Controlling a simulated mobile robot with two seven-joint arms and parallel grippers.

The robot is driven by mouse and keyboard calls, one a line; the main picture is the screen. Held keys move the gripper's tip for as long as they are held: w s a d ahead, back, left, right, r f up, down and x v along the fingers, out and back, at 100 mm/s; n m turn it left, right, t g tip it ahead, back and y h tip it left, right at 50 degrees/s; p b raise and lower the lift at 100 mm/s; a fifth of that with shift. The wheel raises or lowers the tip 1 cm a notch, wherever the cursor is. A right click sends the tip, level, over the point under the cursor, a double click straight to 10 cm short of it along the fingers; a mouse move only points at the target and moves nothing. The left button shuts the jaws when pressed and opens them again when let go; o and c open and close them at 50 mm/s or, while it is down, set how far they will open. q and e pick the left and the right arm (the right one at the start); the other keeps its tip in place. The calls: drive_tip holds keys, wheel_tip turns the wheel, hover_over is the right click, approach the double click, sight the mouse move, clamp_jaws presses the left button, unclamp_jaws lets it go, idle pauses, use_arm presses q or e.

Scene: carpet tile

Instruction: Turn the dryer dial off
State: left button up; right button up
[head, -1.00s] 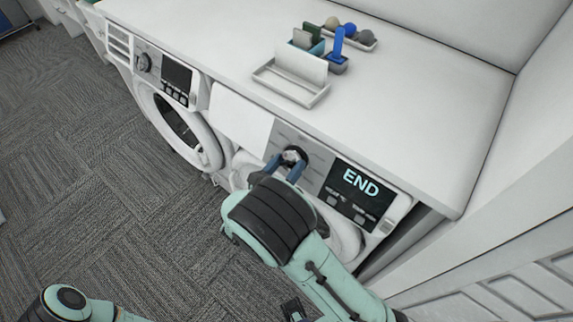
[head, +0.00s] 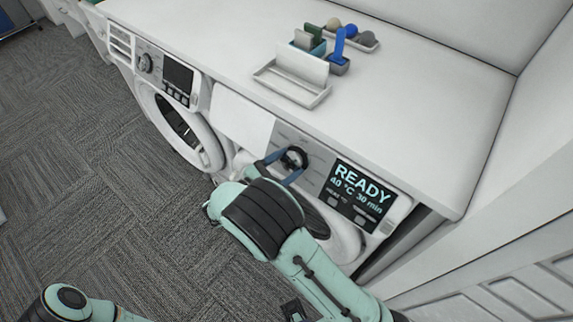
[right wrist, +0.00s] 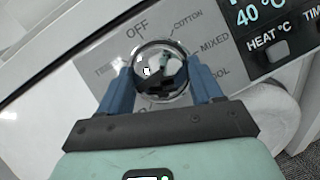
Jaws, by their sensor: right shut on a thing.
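The dryer (head: 399,214) is the right-hand machine under the counter. Its display (head: 360,193) reads READY, 40 °C, 30 min. The round dial (head: 294,157) sits on the grey panel left of the display. It shows as shiny chrome in the right wrist view (right wrist: 161,68), with labels OFF, COTTON and MIXED around it; other labels are partly hidden. My right gripper (head: 283,167) is shut on the dial, with one blue finger on each side. Which label the dial points to is unclear. My left gripper is out of view.
A second machine (head: 172,85) with its own dial and dark display stands to the left. On the white counter (head: 420,110) are a tray (head: 290,86), a small caddy with a blue brush and a dish of balls. A wall closes off the right side.

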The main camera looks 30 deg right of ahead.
drive_tip(key=m+g, duration=0.1)
drive_tip(key=m, duration=0.2)
drive_tip(key=m+g+y, duration=0.1)
drive_tip(key=m+g, duration=0.1)
drive_tip(key=m, duration=0.2)
drive_tip(key=shift+w+r, duration=0.1)
drive_tip(key=shift+w, duration=0.1)
drive_tip(key=m, duration=0.2)
drive_tip(key=m+g+y, duration=0.1)
drive_tip(key=m, duration=0.1)
drive_tip(key=shift+w+r+m+g+y, duration=0.1)
drive_tip(key=shift+r+m+g+y, duration=0.05)
drive_tip(key=shift+m+g+y, duration=0.2)
drive_tip(key=m+y, duration=0.1)
drive_tip(key=m, duration=0.1)
drive_tip(key=m+y+b, duration=0.1)
drive_tip(key=m, duration=0.1)
drive_tip(key=shift+d+r+m+g, duration=0.1)
drive_tip(key=shift+r+m+g, duration=0.05)
drive_tip(key=shift+m+g, duration=0.1)
drive_tip(key=shift+d+r+m+y+b, duration=0.15)
drive_tip(key=shift+m+y+b, duration=0.85)
drive_tip(key=shift+m, duration=1)
drive_tip(key=o, duration=1.1)
drive_tip(key=shift+c, duration=0.2)
drive_tip(key=p+v, duration=0.2)
drive_tip(key=v, duration=1.1)
drive_tip(key=shift+s+r, duration=0.25)
drive_tip(key=shift+r, duration=0.05)
